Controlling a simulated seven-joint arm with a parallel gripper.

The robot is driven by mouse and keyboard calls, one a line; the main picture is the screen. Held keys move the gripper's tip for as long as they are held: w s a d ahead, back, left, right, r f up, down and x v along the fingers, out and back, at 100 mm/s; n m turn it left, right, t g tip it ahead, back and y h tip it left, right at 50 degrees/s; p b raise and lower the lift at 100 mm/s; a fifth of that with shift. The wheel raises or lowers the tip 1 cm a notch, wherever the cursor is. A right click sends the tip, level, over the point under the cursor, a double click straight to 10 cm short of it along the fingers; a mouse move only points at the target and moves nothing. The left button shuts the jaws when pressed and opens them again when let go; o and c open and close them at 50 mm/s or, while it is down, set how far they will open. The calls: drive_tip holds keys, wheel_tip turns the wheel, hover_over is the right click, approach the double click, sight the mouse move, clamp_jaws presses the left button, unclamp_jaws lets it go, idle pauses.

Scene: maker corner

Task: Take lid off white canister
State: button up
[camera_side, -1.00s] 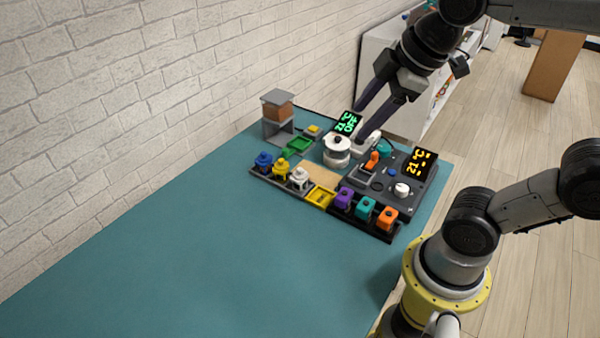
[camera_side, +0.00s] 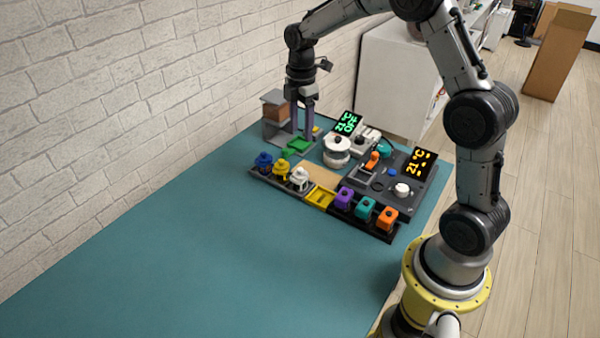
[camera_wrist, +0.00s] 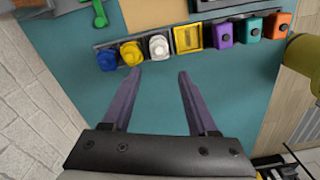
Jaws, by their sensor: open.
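The white canister (camera_side: 300,179) stands upright in the dark rack, to the right of the yellow canister. It also shows in the wrist view (camera_wrist: 159,47), with a rounded white top; the lid's edge is too small to make out. My gripper (camera_side: 302,137) is open and empty, pointing down near the grey stand and green piece, behind the canister row. In the wrist view my gripper (camera_wrist: 159,71) has its fingers spread, and the white canister appears beyond the gap between the tips. They are apart from the canister.
A blue canister (camera_side: 264,160) and yellow canister (camera_side: 281,168) stand close beside the white one. A yellow tray (camera_side: 320,197) and purple, teal and orange blocks continue the row. A grey stand (camera_side: 277,97) and white pot (camera_side: 337,150) are behind. The teal table front (camera_side: 200,270) is clear.

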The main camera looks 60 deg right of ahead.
sight(300, 169)
wheel_tip(300, 169, down, 13)
drive_tip(key=shift+w+a+r, duration=0.1)
drive_tip(key=shift+a, duration=0.05)
idle(0.4)
clamp_jaws()
